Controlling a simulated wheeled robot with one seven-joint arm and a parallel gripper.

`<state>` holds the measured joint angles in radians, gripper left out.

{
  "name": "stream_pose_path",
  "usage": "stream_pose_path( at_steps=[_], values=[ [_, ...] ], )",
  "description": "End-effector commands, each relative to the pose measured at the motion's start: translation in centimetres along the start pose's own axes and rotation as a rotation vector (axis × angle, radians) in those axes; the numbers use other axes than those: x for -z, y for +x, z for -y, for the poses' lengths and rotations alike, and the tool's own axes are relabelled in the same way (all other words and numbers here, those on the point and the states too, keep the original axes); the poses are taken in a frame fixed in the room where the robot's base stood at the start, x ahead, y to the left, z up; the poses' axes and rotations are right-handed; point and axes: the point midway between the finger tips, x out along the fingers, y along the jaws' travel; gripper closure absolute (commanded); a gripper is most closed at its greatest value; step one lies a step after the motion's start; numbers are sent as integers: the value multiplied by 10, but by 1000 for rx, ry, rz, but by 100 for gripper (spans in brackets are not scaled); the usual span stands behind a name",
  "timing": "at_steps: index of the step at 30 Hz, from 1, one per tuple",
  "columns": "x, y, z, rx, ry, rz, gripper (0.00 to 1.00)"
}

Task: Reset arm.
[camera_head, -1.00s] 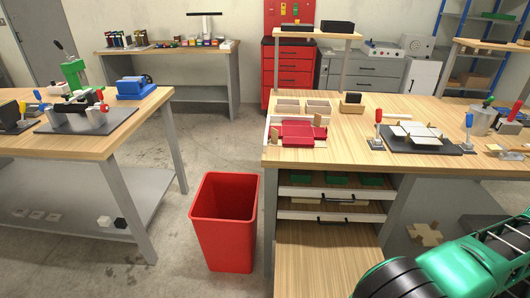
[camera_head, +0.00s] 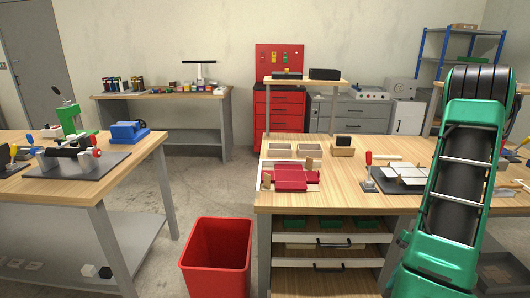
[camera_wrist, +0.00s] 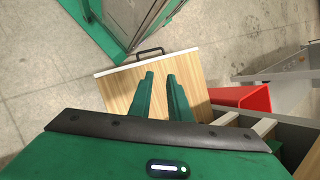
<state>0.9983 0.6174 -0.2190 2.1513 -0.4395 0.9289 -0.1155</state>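My gripper (camera_wrist: 160,78) shows in the wrist view with its two green fingers apart and nothing between them. It points down above an empty, wood-bottomed drawer or panel (camera_wrist: 190,68) with a dark handle. In the head view my green arm rises upright on the right, in front of the bench, and the gripper is out of that picture.
The wooden bench (camera_head: 345,180) holds a red box former (camera_head: 290,178) and a dark plate fixture (camera_head: 402,178). Drawers (camera_head: 330,243) with dark handles sit beneath it. A red bin (camera_head: 217,262) stands left of it; it also shows in the wrist view (camera_wrist: 245,98). Another bench (camera_head: 75,185) stands left.

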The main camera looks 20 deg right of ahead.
Motion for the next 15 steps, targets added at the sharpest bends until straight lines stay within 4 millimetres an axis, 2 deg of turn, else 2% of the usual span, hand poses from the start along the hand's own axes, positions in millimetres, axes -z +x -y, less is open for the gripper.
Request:
stream_pose_path(
  at_steps=[1,6,15],
  values=[
    [-7,-11,14,-34,-15,-16,83],
    [-32,-37,50,-129,-46,-59,83],
    [-87,-69,104,-264,-104,-157,83]
  ],
)
